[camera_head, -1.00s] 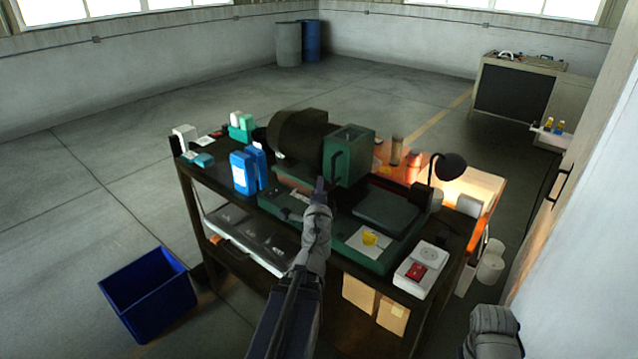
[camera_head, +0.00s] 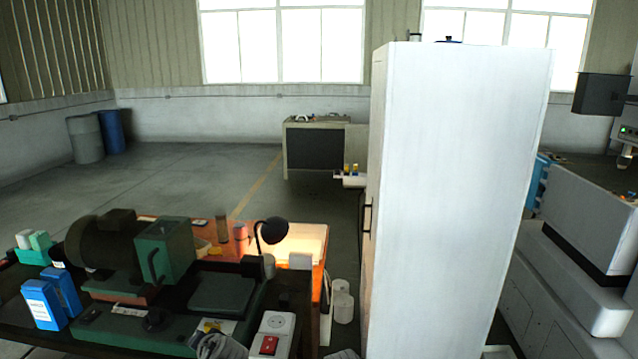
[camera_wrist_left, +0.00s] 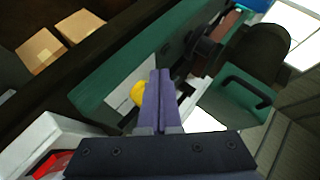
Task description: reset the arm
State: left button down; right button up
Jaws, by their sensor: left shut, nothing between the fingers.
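My left gripper (camera_wrist_left: 160,92) shows in the wrist view with its two long fingers pressed together and nothing between them. It hangs over the green machine base (camera_wrist_left: 98,88), close in the picture to a yellow piece (camera_wrist_left: 138,94) on a white sheet. In the head view only a grey part of my left arm shows at the bottom edge, in front of the bench; the fingers cannot be made out there. My right gripper is not in view.
The bench carries a green grinding machine (camera_head: 165,250), blue cartons (camera_head: 43,303), a black lamp (camera_head: 272,232) and a white socket box with a red switch (camera_head: 272,335). A tall white cabinet (camera_head: 455,200) stands close on the right. Open floor (camera_head: 190,180) lies behind the bench.

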pick_arm(q)
jog(key=s+d+f+g+h, duration=0.3)
jog(key=s+d, duration=0.5)
jog(key=d, duration=0.4)
jog(key=s+d+f+g+h, duration=0.3)
jog(key=s+d+f+g, duration=0.2)
jog(key=d, duration=0.7)
jog(key=s+f, duration=0.2)
jog(key=s, duration=0.1)
jog(key=shift+d+m+h, duration=0.25)
jog(key=shift+m+h, duration=0.05)
jog(key=shift+h, duration=0.1)
jog(key=shift+s, duration=0.1)
